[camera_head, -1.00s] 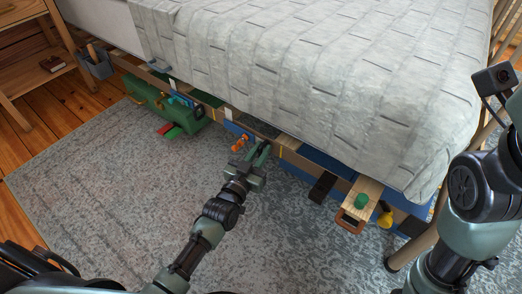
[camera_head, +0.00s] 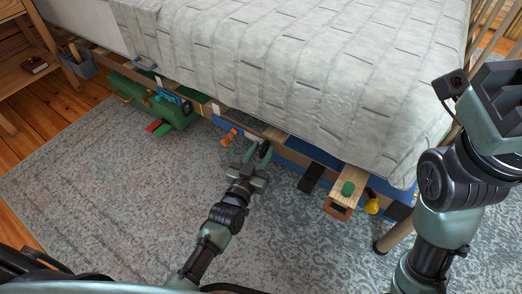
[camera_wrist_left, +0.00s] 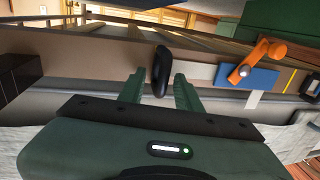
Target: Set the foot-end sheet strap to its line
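My left gripper (camera_head: 258,154) is at the rail under the bed's side. In the left wrist view its two green fingers (camera_wrist_left: 158,88) stand apart on either side of a black oval tab (camera_wrist_left: 162,70). Gaps show on both sides, so it is open around the tab. A pale strap-like band (camera_wrist_left: 199,75) runs right from near the tab towards a blue plate (camera_wrist_left: 247,78) with an orange lever (camera_wrist_left: 256,60). A thin yellow line (camera_wrist_left: 290,80) crosses the rail beyond the plate. In the head view the orange lever (camera_head: 229,136) is left of the gripper. My right gripper's fingers are not visible.
The bed (camera_head: 290,70) with a grey cover overhangs the rail. A green case (camera_head: 150,103) lies left. A wooden board with a green knob (camera_head: 347,188), a yellow knob (camera_head: 371,206) and a black block (camera_head: 311,178) are to the right. The rug (camera_head: 110,190) is clear in front.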

